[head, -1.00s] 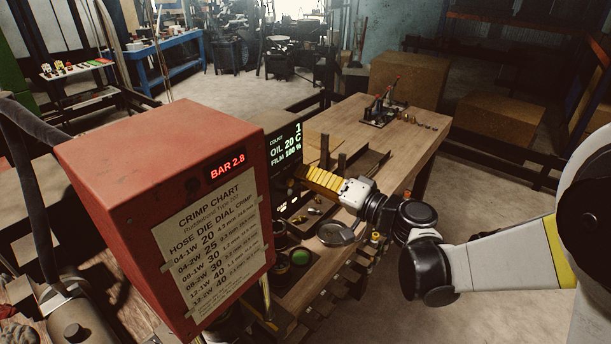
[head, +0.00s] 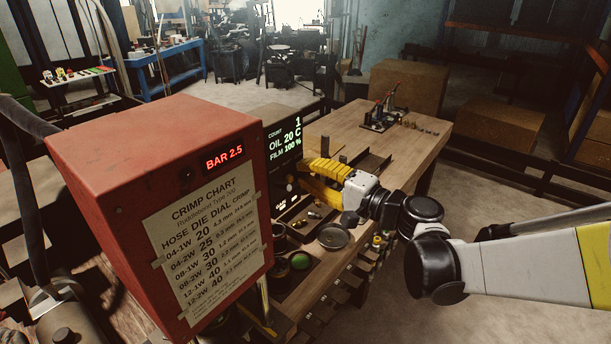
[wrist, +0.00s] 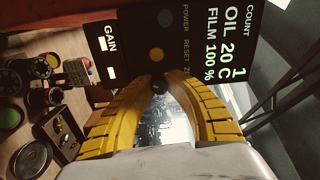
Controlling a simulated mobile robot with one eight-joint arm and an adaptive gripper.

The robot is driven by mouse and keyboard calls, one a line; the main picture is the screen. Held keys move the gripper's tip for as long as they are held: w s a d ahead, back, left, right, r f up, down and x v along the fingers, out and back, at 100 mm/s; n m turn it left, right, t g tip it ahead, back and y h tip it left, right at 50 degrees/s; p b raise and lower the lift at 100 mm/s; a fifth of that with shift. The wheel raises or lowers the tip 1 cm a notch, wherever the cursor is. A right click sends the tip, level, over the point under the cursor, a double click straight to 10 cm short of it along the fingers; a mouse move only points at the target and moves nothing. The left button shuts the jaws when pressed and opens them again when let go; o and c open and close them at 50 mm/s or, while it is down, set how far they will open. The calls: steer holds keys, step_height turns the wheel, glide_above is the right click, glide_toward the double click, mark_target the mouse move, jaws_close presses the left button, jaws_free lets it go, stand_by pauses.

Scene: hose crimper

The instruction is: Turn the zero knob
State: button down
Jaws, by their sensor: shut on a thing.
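The zero knob (wrist: 158,85) is a small dark knob on the black panel, below the partly covered "ZE" lettering in the wrist view. My gripper (wrist: 159,82) has its yellow fingertips closed around it, one on each side. In the head view my gripper (head: 304,181) reaches the panel from the right, and the knob itself is hidden there. The black display panel (head: 283,140) reads count 1, oil 20 C, film 100 %.
The red box (head: 150,150) with the crimp chart (head: 207,235) stands left of the panel and reads BAR 2.5. Dies and a round dish (head: 334,236) lie on the wooden bench (head: 345,137) below my gripper. A rack of tools (head: 385,115) stands at its far end.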

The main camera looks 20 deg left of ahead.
stand_by(0.4)
steer(key=c, duration=1.6)
jaws_free()
steer(key=v, duration=1.2)
steer(key=shift+w, duration=0.1)
